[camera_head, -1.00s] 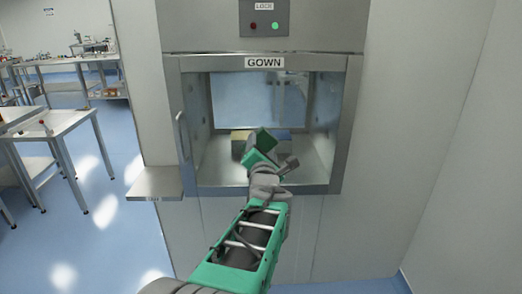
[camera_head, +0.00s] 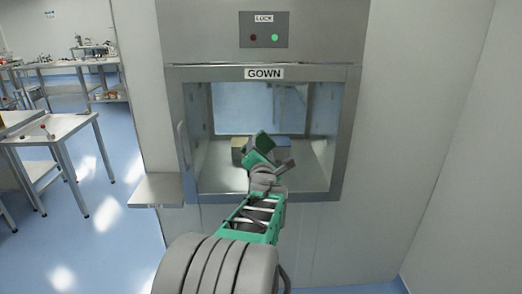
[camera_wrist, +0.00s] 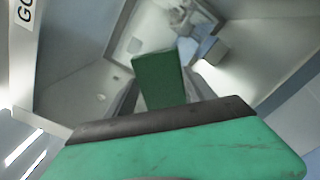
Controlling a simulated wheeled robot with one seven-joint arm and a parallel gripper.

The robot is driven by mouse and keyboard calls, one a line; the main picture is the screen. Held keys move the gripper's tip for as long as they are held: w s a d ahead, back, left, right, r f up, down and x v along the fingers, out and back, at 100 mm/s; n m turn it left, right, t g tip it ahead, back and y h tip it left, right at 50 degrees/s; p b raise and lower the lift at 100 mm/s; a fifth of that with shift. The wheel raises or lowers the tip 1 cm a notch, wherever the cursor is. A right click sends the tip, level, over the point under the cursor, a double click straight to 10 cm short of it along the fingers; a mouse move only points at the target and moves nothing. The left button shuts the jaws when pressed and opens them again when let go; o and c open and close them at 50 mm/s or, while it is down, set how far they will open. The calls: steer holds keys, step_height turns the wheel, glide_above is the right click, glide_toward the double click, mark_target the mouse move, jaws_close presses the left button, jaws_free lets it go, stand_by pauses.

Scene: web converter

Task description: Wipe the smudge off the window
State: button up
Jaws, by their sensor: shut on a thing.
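My gripper (camera_head: 261,151) reaches into the open front of the steel chamber and is shut on a dark green block (camera_wrist: 160,80). The block also shows at the gripper's tip in the head view (camera_head: 264,142). A glass window pane (camera_head: 235,105) fills the upper back of the chamber, beyond the block. I cannot tell whether the block touches the glass. I cannot clearly make out a smudge; the block and arm cover part of the view.
The steel chamber (camera_head: 190,75) is labelled GOWN. A steel shelf (camera_head: 157,188) juts out at left. Tables (camera_head: 60,135) stand farther left.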

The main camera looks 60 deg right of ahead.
mark_target(273, 147)
steer(key=shift+w+d+b, duration=0.25)
steer(key=shift+d+b, duration=0.2)
steer(key=shift+d, duration=0.1)
steer(key=s+b, duration=0.1)
steer(key=b, duration=0.1)
steer(key=s+d+b, duration=0.1)
steer(key=shift+s+d+f, duration=0.1)
steer(key=shift+s+f, duration=0.2)
steer(key=shift+s, duration=0.05)
steer(key=shift+s+d+r+b, duration=0.25)
steer(key=shift+s+b, duration=0.25)
steer(key=shift+b, duration=0.15)
steer(key=shift+f+b, duration=0.1)
steer(key=shift+b, duration=0.2)
steer(key=shift+b, duration=0.4)
steer(key=shift+w, duration=0.1)
steer(key=w+b, duration=0.1)
steer(key=w+a+b, duration=0.1)
steer(key=shift+w+a, duration=0.15)
steer(key=shift+w, duration=0.2)
steer(key=shift+w+a+b, duration=0.25)
steer(key=shift+w+b, duration=0.2)
